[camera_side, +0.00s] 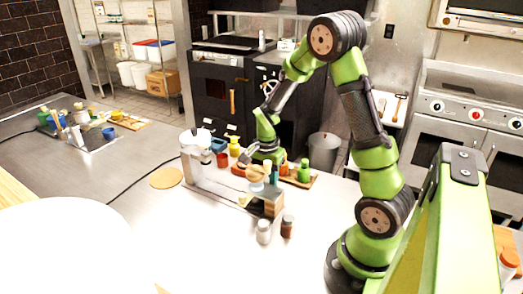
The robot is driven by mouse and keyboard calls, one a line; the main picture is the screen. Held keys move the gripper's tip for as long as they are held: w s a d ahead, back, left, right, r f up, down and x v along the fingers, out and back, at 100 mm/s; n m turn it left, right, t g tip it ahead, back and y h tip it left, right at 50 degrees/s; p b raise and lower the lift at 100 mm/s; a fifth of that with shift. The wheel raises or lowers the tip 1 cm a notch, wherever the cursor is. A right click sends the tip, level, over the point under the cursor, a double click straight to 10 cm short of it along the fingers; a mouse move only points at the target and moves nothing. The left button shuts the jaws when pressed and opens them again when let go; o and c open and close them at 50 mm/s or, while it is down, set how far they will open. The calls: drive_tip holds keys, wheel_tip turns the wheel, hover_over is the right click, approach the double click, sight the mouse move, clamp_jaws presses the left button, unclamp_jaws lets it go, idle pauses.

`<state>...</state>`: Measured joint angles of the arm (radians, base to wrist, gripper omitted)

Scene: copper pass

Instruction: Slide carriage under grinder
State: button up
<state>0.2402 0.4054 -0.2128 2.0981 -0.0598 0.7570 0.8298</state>
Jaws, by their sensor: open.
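A white and grey machine (195,152), which looks like the grinder, stands on the pale counter with a round white top. A long low grey base (218,190) runs from it toward the lower right. A small piece with a tan round top (257,173) sits near the right end of that base, beside a brown block (269,204); it may be the carriage, but I cannot tell for sure. My gripper (262,160) is open and points down just behind this piece. Its fingertips are small and partly hidden, so I cannot tell whether they touch anything.
Two small jars (264,231) stand in front of the base. A wooden tray (312,180) with bottles, including a green one (304,171), lies right of my gripper. A yellow bottle (235,146) stands behind. A round tan board (166,178) lies left.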

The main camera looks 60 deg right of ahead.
drive_tip(key=shift+r, duration=2.5)
drive_tip(key=shift+r, duration=0.15)
drive_tip(key=a+r+n+t, duration=0.2)
drive_tip(key=a+r, duration=0.1)
drive_tip(key=r, duration=0.4)
drive_tip(key=a+r+n+t, duration=0.2)
drive_tip(key=a+r+t, duration=0.15)
drive_tip(key=r, duration=0.25)
drive_tip(key=s+a+r+n+t+y, duration=0.1)
drive_tip(key=s+a+r+n+y, duration=0.1)
drive_tip(key=s+a+n, duration=0.6)
drive_tip(key=shift+s+a+r+n+t, duration=0.5)
drive_tip(key=shift+a+n, duration=0.5)
drive_tip(key=shift+a, duration=0.75)
drive_tip(key=shift+o, duration=0.2)
drive_tip(key=shift+w+r, duration=0.1)
drive_tip(key=shift+w, duration=0.05)
